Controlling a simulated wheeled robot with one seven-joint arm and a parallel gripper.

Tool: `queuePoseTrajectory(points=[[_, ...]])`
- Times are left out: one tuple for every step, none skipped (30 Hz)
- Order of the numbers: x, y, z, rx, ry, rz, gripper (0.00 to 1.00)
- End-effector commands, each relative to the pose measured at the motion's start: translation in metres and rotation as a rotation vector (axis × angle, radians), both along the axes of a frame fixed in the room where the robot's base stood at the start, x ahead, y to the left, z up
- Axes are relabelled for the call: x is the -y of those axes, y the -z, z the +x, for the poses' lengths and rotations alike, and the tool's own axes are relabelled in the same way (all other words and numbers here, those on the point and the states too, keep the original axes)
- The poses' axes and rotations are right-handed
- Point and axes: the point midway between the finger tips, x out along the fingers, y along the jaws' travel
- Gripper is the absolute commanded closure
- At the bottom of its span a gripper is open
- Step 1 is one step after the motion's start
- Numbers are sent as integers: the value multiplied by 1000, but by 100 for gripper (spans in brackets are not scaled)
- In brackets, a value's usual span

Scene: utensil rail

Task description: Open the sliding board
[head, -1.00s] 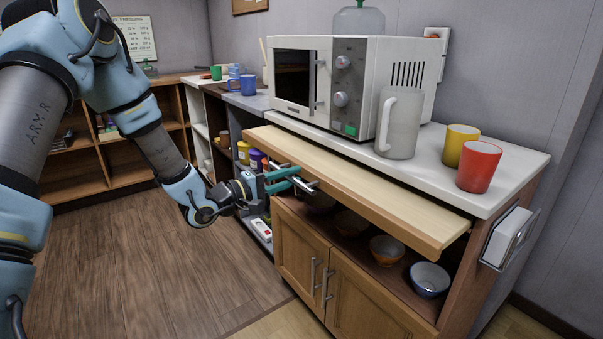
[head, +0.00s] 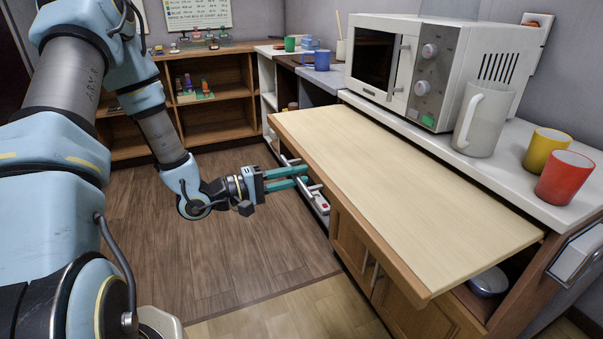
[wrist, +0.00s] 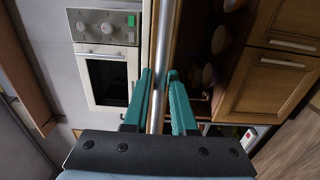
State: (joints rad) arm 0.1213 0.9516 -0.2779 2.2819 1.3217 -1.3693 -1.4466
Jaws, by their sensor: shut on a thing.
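The sliding board (head: 410,185) is a pale wooden panel below the white countertop. It stands far out from the cabinet front, with its broad top uncovered. A metal bar handle (wrist: 166,50) runs between the teal fingers of my gripper (wrist: 162,82) in the wrist view. In the head view, my gripper (head: 302,176) reaches the board's front edge from the left, and its fingers are closed around the handle. The fingers hide part of the handle.
On the countertop (head: 400,122) stand a microwave (head: 440,65), a pitcher (head: 482,120), a yellow cup (head: 547,148) and a red cup (head: 566,178). A bowl (head: 489,281) shows below the board. Open floor (head: 240,250) lies in front of the cabinet.

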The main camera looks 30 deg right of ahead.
Motion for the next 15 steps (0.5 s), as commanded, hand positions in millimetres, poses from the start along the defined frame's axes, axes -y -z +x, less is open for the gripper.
queuePoseTrajectory(points=[[0,1,0,0,1,1,100],[0,1,0,0,1,1,100],[0,1,0,0,1,1,100],[0,1,0,0,1,1,100],[0,1,0,0,1,1,100],[0,1,0,0,1,2,100],[0,1,0,0,1,1,72],[0,1,0,0,1,1,68],[0,1,0,0,1,1,64],[0,1,0,0,1,1,61],[0,1,0,0,1,1,57],[0,1,0,0,1,1,53],[0,0,0,0,1,1,49],[0,0,0,0,0,1,46],[0,0,0,0,0,1,45]])
